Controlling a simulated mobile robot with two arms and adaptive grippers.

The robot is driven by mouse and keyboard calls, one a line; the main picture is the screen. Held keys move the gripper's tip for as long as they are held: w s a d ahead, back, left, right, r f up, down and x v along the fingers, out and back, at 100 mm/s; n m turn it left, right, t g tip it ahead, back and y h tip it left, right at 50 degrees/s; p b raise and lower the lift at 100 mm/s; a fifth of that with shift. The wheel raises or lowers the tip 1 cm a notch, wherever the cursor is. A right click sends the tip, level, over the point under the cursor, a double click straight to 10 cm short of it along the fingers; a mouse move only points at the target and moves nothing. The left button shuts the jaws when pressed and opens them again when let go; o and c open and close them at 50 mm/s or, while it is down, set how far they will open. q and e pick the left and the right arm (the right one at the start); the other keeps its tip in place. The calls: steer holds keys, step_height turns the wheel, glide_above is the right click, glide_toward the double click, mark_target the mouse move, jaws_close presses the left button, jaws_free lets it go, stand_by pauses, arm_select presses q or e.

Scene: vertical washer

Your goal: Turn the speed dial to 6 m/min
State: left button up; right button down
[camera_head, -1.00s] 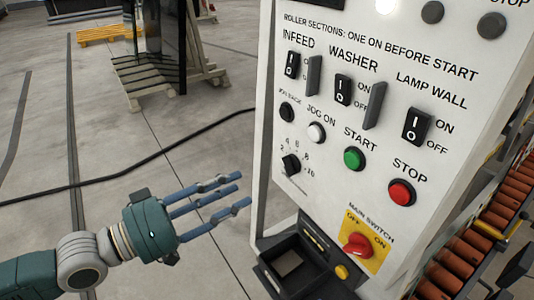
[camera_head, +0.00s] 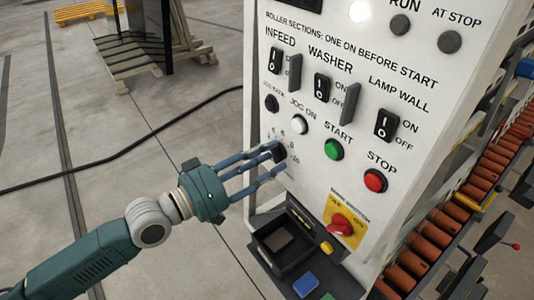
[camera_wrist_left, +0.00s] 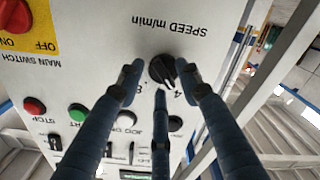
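The speed dial is a small black knob (camera_head: 279,152) at the lower left of the white control panel, with numbers around it. In the left wrist view the dial (camera_wrist_left: 161,70) appears upside down under the text "SPEED m/min", with 8 and 4 readable; its pointer mark seems to lean toward the 4 side, but the exact setting is unclear. My left gripper (camera_head: 277,157) has its blue fingers spread around the dial. In the wrist view its fingertips (camera_wrist_left: 160,75) lie either side of and below the knob; contact cannot be told. My right gripper is out of view.
Close by are the white JOG ON button (camera_head: 299,125), green START button (camera_head: 333,149), red STOP button (camera_head: 375,181) and red main switch (camera_head: 341,224). A black tray (camera_head: 270,262) juts out below the dial. Orange rollers (camera_head: 440,235) run at right.

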arm_select(q)
steer(key=shift+w, duration=0.1)
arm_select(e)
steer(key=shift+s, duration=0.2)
arm_select(q)
steer(key=c, duration=0.6)
jaws_close()
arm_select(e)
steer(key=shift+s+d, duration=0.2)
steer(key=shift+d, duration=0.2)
arm_select(q)
steer(key=shift+f+m+b, duration=0.1)
steer(key=shift+m+b, duration=0.2)
steer(key=shift+m, duration=0.1)
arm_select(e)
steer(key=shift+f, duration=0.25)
arm_select(q)
steer(key=m+b, duration=0.1)
steer(key=m, duration=0.1)
steer(key=shift+f+m, duration=0.1)
steer(key=shift+m, duration=0.3)
steer(key=shift+m+b, duration=0.7)
steer(key=shift+m, duration=1.4)
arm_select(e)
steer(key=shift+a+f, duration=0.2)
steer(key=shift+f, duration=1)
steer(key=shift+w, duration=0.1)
